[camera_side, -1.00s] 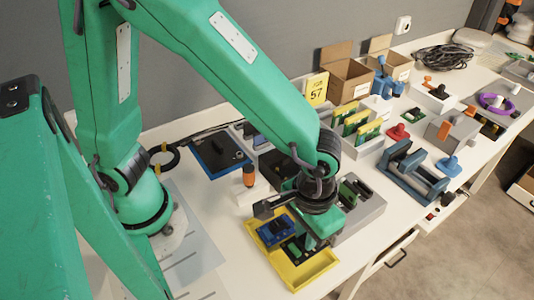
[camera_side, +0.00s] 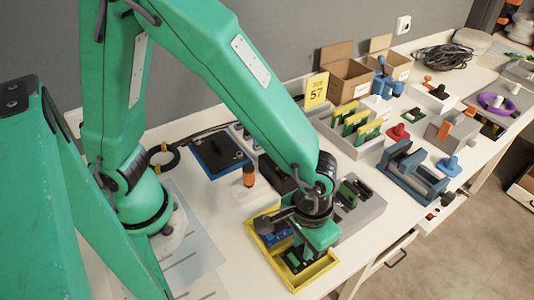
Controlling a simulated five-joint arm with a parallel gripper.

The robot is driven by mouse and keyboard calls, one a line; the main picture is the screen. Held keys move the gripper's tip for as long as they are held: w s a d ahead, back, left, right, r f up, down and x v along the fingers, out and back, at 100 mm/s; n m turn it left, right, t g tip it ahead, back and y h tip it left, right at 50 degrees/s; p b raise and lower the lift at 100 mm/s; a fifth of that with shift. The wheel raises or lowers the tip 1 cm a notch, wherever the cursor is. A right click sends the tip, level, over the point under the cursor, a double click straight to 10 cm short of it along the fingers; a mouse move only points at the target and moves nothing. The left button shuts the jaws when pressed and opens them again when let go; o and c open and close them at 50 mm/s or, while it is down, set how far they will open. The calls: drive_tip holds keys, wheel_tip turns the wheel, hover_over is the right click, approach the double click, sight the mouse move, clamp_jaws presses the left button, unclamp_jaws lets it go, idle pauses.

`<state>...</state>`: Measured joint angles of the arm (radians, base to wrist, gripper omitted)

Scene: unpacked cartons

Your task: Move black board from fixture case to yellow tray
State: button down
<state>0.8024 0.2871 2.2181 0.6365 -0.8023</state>
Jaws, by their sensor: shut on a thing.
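The yellow tray (camera_side: 320,270) lies near the front edge of the table. My gripper (camera_side: 304,259) is low over the tray's front part, shut on the black board (camera_side: 294,262). The green gripper body partly hides the board, and I cannot tell whether the board touches the tray floor. A blue piece (camera_side: 277,237) lies in the back left part of the tray, partly covered by my wrist. The grey fixture case (camera_side: 372,206) stands just behind and right of the tray, with dark and green boards in it.
A white block with an orange-topped tool (camera_side: 249,176) stands behind the tray. A blue-edged black mat (camera_side: 218,153) lies further back. A white bin with yellow-green boards (camera_side: 357,127) and a blue-grey rack (camera_side: 412,172) stand to the right.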

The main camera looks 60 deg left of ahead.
drive_tip(key=shift+f, duration=1.35)
drive_tip(key=c, duration=1.3)
unclamp_jaws()
drive_tip(key=shift+o, duration=0.2)
drive_tip(key=shift+r, duration=3.9)
